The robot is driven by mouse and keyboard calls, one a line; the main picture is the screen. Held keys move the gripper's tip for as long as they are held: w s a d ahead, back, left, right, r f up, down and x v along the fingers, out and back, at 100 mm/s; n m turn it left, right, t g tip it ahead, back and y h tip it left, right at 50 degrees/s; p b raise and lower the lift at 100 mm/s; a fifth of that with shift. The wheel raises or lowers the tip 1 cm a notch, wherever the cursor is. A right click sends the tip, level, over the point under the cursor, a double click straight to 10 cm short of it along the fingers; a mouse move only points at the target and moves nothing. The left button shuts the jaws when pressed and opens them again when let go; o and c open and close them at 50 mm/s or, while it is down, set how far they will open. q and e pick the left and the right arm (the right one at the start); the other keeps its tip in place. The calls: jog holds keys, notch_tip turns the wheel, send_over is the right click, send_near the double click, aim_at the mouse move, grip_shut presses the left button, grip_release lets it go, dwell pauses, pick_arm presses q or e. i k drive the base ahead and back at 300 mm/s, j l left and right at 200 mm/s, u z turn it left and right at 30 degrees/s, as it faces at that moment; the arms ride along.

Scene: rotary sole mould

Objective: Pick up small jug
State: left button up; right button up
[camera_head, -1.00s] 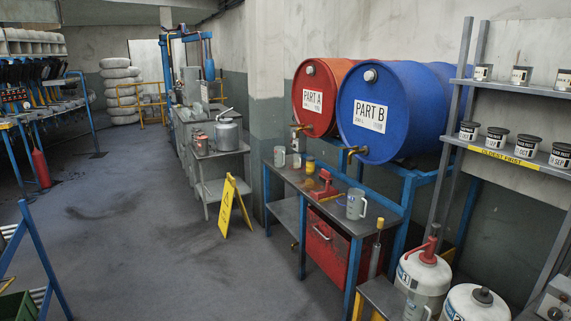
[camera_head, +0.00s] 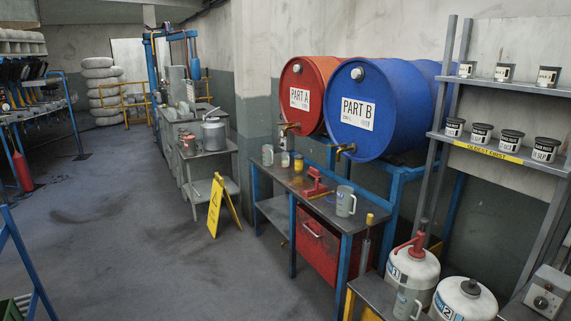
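Several jug-like vessels stand on or near the dark workbench (camera_head: 330,218) below the drums. A grey jug with a handle (camera_head: 346,201) stands upright near the bench's right end. A smaller grey mug-like jug (camera_head: 267,155) stands at the far left end, with a small pale cup (camera_head: 285,159) beside it. Another translucent jug (camera_head: 406,303) stands on a lower bench at the bottom. I cannot tell for certain which is the small jug. Neither of my grippers shows in the view.
A red drum (camera_head: 300,85) and a blue drum (camera_head: 385,85) lie above the bench. A yellow floor sign (camera_head: 222,207) stands left of it. White tanks (camera_head: 412,268) stand at the lower right. The grey floor (camera_head: 130,240) at left is open.

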aim_at(284, 156)
jog(key=i+u, duration=0.1)
jog(key=i, duration=0.45)
jog(key=i+l+u, duration=0.1)
jog(key=i, duration=0.4)
jog(key=i+l, duration=0.15)
jog(key=i, duration=0.4)
jog(key=i+l+u, duration=0.15)
jog(key=i, duration=0.35)
jog(key=i+l+u, duration=0.1)
jog(key=i, duration=0.4)
jog(key=i+l+u, duration=0.1)
jog(key=i+l, duration=0.15)
jog(key=i, duration=0.3)
jog(key=i+l+u, duration=0.1)
jog(key=i+l, duration=0.15)
jog(key=i, duration=0.25)
jog(key=i+l, duration=0.3)
jog(key=i, duration=0.15)
jog(key=i+u, duration=0.1)
jog(key=i, duration=0.25)
